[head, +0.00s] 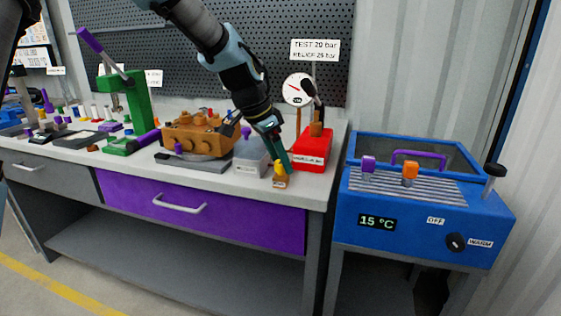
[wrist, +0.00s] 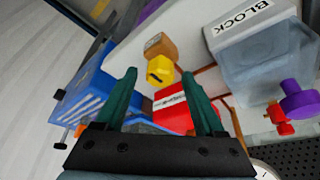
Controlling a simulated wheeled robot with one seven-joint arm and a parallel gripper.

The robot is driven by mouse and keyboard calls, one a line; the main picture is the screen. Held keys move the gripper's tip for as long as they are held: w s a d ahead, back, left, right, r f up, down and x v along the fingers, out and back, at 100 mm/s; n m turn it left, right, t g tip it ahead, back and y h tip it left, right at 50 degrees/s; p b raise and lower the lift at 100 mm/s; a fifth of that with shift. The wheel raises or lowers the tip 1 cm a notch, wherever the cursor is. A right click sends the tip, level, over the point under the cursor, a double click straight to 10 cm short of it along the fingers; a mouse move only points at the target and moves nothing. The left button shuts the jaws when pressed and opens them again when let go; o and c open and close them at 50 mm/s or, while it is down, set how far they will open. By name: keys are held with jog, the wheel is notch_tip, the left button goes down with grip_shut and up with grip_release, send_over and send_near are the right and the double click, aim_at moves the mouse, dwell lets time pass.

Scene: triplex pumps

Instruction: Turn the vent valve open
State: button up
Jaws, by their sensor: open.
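A small tan block with a yellow knob (head: 279,168) stands near the front edge of the bench; I take it for the vent valve, but its label is too small to read. In the wrist view the yellow knob (wrist: 160,69) shows between the fingertips, with the tan block (wrist: 160,45) behind it. My gripper (head: 284,163) is open, its teal fingers pointing down at the knob. In the wrist view my gripper (wrist: 159,76) has nothing held between its fingers. Whether a finger touches the knob I cannot tell.
A red pump base (head: 312,150) and gauge (head: 298,89) stand behind right. The blue heater bath (head: 425,215) is at right.

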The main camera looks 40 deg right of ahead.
jog(key=shift+d+f, duration=0.25)
jog(key=shift+f, duration=0.4)
grip_shut()
